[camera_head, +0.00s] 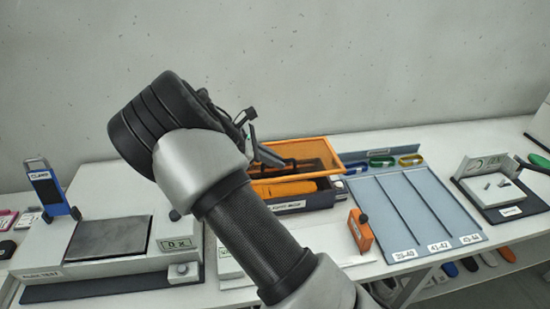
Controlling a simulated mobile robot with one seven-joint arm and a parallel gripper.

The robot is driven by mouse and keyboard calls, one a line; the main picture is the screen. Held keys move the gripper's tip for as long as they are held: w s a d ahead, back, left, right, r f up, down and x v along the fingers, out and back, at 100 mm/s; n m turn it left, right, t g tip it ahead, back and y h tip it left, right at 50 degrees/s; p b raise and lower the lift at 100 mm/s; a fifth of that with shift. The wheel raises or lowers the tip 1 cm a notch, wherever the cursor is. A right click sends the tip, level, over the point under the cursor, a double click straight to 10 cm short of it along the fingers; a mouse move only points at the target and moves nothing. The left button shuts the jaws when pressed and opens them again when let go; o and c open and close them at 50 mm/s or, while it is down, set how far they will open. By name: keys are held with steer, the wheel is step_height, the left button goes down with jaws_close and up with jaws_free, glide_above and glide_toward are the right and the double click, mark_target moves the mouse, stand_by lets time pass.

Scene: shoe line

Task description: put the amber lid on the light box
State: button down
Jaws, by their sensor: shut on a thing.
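An orange object (284,188) shows in the box. My gripper (262,154) is at the lid's left side, shut on the lid. My arm hides much of the gripper and the left part of the box. The lid looks raised at the back; I cannot tell whether it touches the box.
A grey-topped device (110,238) and a blue stand (50,190) are left; another fixture (500,188) is far right.

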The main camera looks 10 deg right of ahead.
steer(key=shift+f+b, duration=2.55)
steer(key=shift+f, duration=1.55)
steer(key=c, duration=1.8)
jaws_free()
steer(key=shift+o, duration=0.2)
steer(key=v, duration=1.7)
steer(key=shift+s+a+r, duration=0.1)
steer(key=shift+a+r, duration=0.05)
steer(key=s+d+r+m+y+p, duration=0.1)
steer(key=s+d+r+m+y, duration=0.5)
steer(key=s+d+r+m, duration=0.35)
steer(key=s+d+r+m+t+y, duration=0.1)
steer(key=s+d+r+m+t, duration=0.1)
steer(key=s, duration=0.8)
steer(key=s+d+r+m+t+y+p, duration=0.1)
steer(key=s+m, duration=0.4)
steer(key=s, duration=0.5)
steer(key=shift+s+d+r+t+y+p, duration=0.35)
steer(key=shift+d+r+t+y, duration=0.1)
steer(key=shift+r+y, duration=0.1)
